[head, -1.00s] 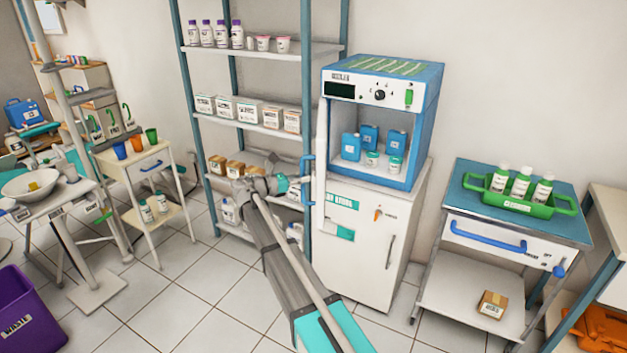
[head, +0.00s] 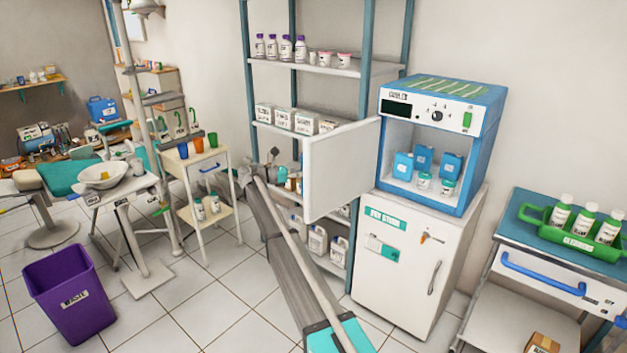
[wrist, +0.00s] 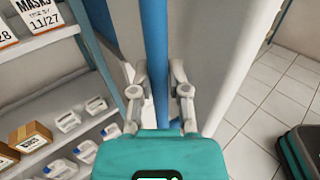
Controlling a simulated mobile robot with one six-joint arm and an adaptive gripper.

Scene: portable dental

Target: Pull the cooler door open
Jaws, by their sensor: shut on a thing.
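The cooler (head: 450,155) is a blue and white box on top of a white cabinet. Its white door (head: 340,165) stands swung wide open to the left, and the inside shows blue bottles (head: 423,158) and small teal-lidded jars. In the wrist view, my gripper (wrist: 161,97) is shut on the blue upright door handle (wrist: 155,50), with one finger on each side. The pale door panel (wrist: 225,60) fills the view beside it. In the head view, the handle and my fingertips are hidden behind the door.
A shelf rack (head: 368,80) with boxes and bottles stands close behind the door and my arm. A white cabinet (head: 405,265) bears the cooler. A trolley (head: 535,265) is at the right, a side cart (head: 228,160) at the left. The front-left floor is clear beside a purple bin (head: 72,300).

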